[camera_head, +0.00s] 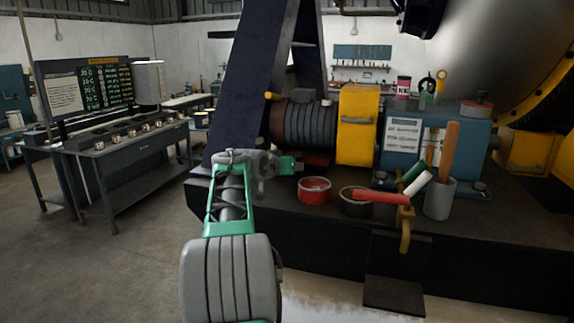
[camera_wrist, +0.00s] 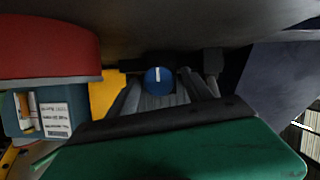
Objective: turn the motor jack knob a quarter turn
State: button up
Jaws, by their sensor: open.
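A round blue knob (camera_wrist: 159,80) with a white mark faces me in the wrist view, which looks upside down. The mark stands about vertical in that picture. Behind the knob are the dark ribs of the motor (camera_head: 305,124), which lies beside the yellow cover (camera_head: 358,125) in the head view. My gripper (camera_head: 287,164) is open, in front of the motor's lower left part. In the wrist view its green body fills the bottom, with the knob beyond it; I see no contact. I cannot make out the knob in the head view.
A red bowl (camera_head: 314,190) sits close right of my gripper. A dark bowl (camera_head: 352,207) with a red-handled tool, a grey cup (camera_head: 439,198) with tools and a blue box (camera_head: 430,140) stand farther right. A dark blue slanted column (camera_head: 245,85) rises at left.

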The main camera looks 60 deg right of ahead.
jog(key=shift+d+f, duration=0.1)
jog(key=shift+d, duration=0.05)
grip_shut()
dwell(0.6)
